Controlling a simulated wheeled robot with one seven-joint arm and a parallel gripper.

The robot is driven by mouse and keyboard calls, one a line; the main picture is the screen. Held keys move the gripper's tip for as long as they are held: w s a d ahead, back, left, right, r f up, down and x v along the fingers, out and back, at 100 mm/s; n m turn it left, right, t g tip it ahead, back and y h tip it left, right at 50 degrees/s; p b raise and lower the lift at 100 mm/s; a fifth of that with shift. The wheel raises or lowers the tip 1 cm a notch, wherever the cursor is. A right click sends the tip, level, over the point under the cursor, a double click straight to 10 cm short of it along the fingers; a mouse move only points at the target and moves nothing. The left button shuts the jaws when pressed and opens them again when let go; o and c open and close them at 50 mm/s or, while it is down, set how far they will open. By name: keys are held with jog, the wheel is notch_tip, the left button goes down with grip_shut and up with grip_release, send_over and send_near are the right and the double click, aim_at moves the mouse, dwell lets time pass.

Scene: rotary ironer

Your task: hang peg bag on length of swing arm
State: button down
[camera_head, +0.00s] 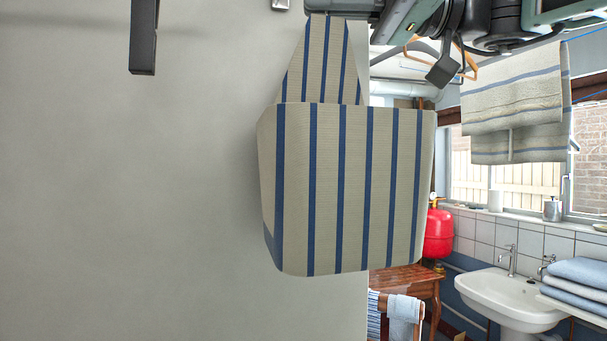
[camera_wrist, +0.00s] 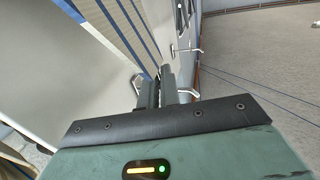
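The peg bag (camera_head: 345,190), cream with blue stripes, hangs upright in front of a pale panel in the head view. Its narrow top reaches up to my grey-green arm parts at the picture's top edge. In the wrist view, its striped cloth (camera_wrist: 122,25) runs from the upper left down to my gripper (camera_wrist: 160,85). The fingers are close together and look shut on the bag's top, though the exact grip point is hidden. A dark bar (camera_head: 143,38) juts down at the upper left of the head view, apart from the bag. I cannot tell whether it is the swing arm.
The pale panel (camera_head: 130,200) fills the left of the head view, close behind the bag. At right are a towel (camera_head: 515,95) hung up, a red tank (camera_head: 438,235), a wooden table (camera_head: 410,280), a sink (camera_head: 515,295) and folded blue towels (camera_head: 580,280).

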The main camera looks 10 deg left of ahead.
jog(key=shift+w+d+b, duration=0.2)
jog(key=shift+w+d, duration=0.25)
jog(key=shift+d, duration=0.3)
jog(key=shift+w+d+b, duration=0.2)
jog(key=shift+w+d, duration=0.2)
jog(key=shift+d, duration=0.3)
jog(key=shift+w+d+b, duration=0.2)
jog(key=shift+w+d, duration=0.25)
jog(key=shift+d, duration=0.3)
